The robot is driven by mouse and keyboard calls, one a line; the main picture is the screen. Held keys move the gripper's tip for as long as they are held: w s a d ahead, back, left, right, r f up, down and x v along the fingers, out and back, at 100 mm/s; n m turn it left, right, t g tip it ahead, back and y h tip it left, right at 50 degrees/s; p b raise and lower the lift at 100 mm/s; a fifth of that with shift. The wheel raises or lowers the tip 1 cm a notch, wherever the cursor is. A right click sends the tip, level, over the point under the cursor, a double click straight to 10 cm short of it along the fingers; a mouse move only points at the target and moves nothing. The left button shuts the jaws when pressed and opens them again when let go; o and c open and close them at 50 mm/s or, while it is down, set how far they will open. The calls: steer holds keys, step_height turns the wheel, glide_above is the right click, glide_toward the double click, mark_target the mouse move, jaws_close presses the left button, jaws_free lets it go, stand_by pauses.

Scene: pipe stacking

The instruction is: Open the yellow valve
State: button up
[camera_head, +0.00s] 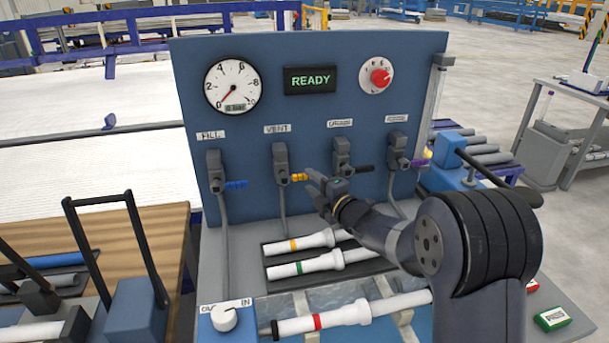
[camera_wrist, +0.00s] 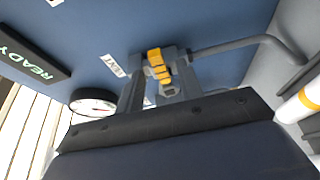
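The yellow valve is the VENT valve (camera_head: 281,164), a dark grey body on the blue panel. Its yellow handle (camera_head: 299,177) points sideways to the right. The yellow handle also shows in the wrist view (camera_wrist: 158,66). My gripper (camera_head: 312,184) is just right of the handle in the head view. In the wrist view, the fingers of my gripper (camera_wrist: 159,80) are spread apart, with the handle between or just beyond their tips. I see a gap between them and no clear grip on the handle.
The FILL valve with a blue handle (camera_head: 236,184) is to the left. A valve with a black handle (camera_head: 364,169) is close on the right, and one with a purple handle (camera_head: 418,162) beyond. The gauge (camera_head: 233,86) reads near zero; the display (camera_head: 310,80) says READY. White pipes (camera_head: 300,243) lie below.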

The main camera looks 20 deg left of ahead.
mark_target(306, 178)
steer(key=shift+x, duration=1.95)
jaws_close()
